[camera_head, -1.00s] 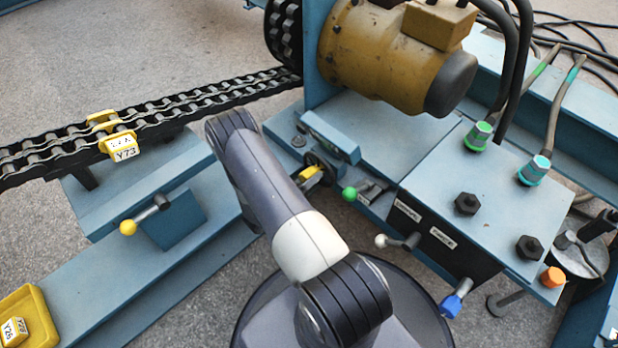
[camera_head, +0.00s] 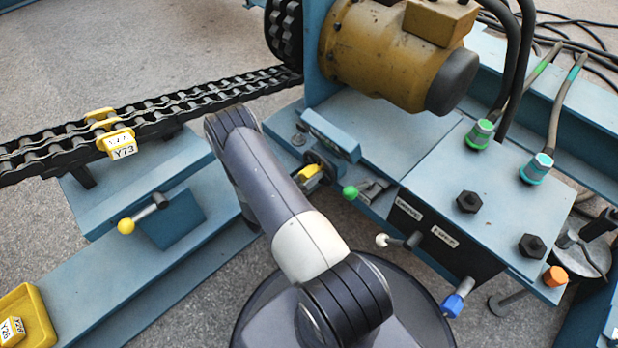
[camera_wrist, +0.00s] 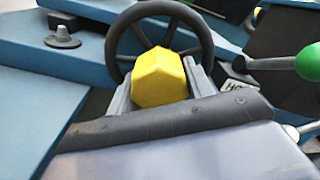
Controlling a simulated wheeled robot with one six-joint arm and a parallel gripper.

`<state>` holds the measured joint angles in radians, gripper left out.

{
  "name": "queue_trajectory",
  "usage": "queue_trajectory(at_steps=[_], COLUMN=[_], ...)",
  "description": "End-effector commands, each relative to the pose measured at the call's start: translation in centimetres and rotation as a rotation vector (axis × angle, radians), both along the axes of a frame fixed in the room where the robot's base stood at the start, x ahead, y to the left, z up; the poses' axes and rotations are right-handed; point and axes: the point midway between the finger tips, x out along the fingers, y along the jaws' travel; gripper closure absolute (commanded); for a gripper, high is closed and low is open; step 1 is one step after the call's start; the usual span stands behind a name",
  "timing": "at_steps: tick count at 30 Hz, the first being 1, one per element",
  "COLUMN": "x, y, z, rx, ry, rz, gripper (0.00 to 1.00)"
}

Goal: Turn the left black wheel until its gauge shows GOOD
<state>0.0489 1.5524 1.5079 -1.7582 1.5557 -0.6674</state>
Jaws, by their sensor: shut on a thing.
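The black wheel (camera_wrist: 206,42) stands upright ahead of my gripper in the wrist view, with spokes and a dark rim. A yellow six-sided knob (camera_wrist: 161,80) sits in front of it. My gripper (camera_wrist: 160,96) is shut on this knob, with one grey finger on each side. In the head view, the black wheel (camera_head: 324,166) and yellow knob (camera_head: 309,172) show just past my arm, which hides most of my gripper there. I cannot make out a gauge or the word GOOD in any view.
A green-ball lever (camera_head: 350,192) stands close right of the wheel; its ball (camera_wrist: 309,62) also shows in the wrist view. A blue block (camera_head: 330,135) lies just behind the wheel. A yellow-ball lever (camera_head: 127,226) and a chain (camera_head: 60,148) are to the left.

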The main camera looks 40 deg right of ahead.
Motion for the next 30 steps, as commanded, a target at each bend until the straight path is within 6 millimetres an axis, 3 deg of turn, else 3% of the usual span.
queue_trajectory(at_steps=[18,30], x=[0.13,0.15], y=[0.02,0.02], z=[-0.2,-0.04], rx=[0.064,0.081], ry=[-0.46,-0.578], rz=[0.0,0.0], gripper=[0.92,0.92])
